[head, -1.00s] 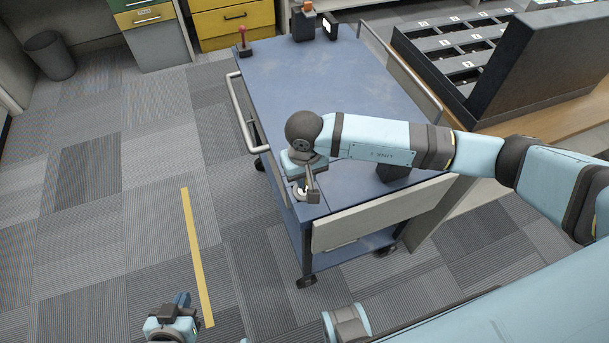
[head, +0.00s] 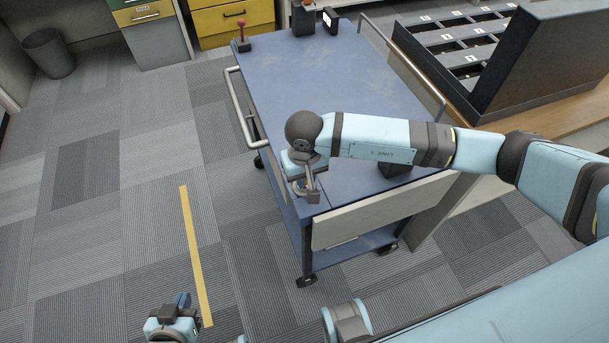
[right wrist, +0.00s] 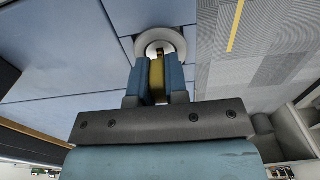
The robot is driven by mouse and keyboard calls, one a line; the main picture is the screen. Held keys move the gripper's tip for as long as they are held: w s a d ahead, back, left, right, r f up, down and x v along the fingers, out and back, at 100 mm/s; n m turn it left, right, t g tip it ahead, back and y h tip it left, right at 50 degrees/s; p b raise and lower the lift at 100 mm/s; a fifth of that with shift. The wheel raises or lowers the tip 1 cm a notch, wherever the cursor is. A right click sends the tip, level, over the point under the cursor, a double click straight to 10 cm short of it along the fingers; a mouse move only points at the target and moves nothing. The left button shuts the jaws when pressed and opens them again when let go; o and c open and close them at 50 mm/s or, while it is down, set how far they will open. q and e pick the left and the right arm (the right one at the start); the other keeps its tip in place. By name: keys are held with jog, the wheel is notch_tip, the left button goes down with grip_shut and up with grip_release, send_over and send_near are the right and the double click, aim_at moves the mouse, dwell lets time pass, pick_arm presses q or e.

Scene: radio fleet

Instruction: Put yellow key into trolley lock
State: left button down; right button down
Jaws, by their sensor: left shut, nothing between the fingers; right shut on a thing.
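The blue trolley (head: 345,85) stands in the middle of the head view. My right gripper (head: 311,190) is over its near left corner. In the right wrist view, its blue fingers (right wrist: 157,80) are shut on the yellow key (right wrist: 157,76). The key's far end meets the round grey trolley lock (right wrist: 172,37); I cannot tell how deep it sits. In the head view, my gripper and wrist hide the key and most of the lock. My left gripper (head: 183,304) is shut and empty, low over the floor, apart from the trolley.
A red-knobbed post (head: 242,40) and a dark box (head: 303,20) stand at the trolley's far end. A handle rail (head: 238,110) runs along its left side. A compartment tray (head: 455,45) is on the wooden bench at right.

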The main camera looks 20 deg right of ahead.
pick_arm(q)
jog(key=shift+f, duration=0.3)
pick_arm(e)
jog(key=shift+f, duration=0.3)
pick_arm(q)
jog(key=shift+f+b, duration=0.8)
jog(key=shift+b, duration=0.05)
pick_arm(e)
jog(key=shift+f, duration=0.65)
jog(key=c, duration=1.1)
grip_release()
jog(key=shift+o, duration=0.2)
jog(key=shift+w+r, duration=0.1)
jog(key=shift+r, duration=0.55)
pick_arm(q)
jog(key=shift+w+d+r+n+g, duration=0.15)
jog(key=shift+r, duration=0.35)
jog(key=shift+w+d+r+n+g, duration=0.15)
jog(key=shift+r, duration=0.3)
pick_arm(e)
notch_tip(320, 180, up, 13)
jog(key=shift+f, duration=0.1)
